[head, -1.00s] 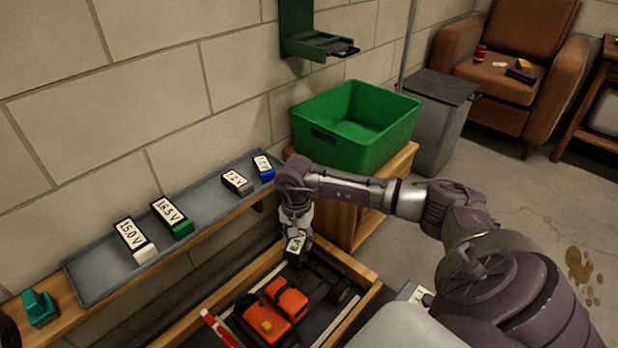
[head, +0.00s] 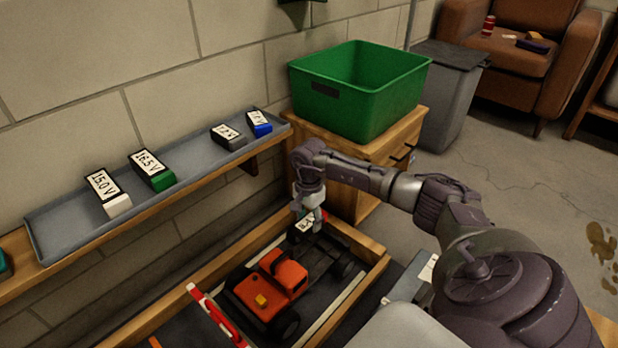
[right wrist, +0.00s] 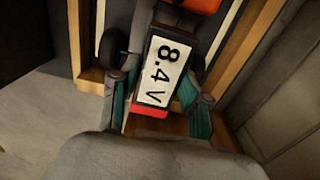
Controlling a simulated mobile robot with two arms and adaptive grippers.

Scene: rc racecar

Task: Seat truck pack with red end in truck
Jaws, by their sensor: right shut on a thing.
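The orange truck (head: 288,269) sits in a wooden-framed bay, with its open dark rear towards the bay's far end. The truck pack (head: 305,225) has a white label reading 8.4 V, and in the right wrist view the pack (right wrist: 163,72) shows a red end (right wrist: 149,111) on the side nearest my wrist. My right gripper (head: 311,217) is shut on the pack, with a teal-padded finger on each side. The pack is at the truck's rear, between the wheels; I cannot tell whether it touches the truck. My left gripper is not in view.
A grey shelf tray (head: 65,232) on the wall holds other packs: white-ended (head: 108,194), green-ended (head: 152,171), grey (head: 229,136) and blue-ended (head: 259,123). A green bin (head: 360,95) stands on a wooden cabinet beyond the bay. A red-and-white object (head: 218,318) lies by the truck's front.

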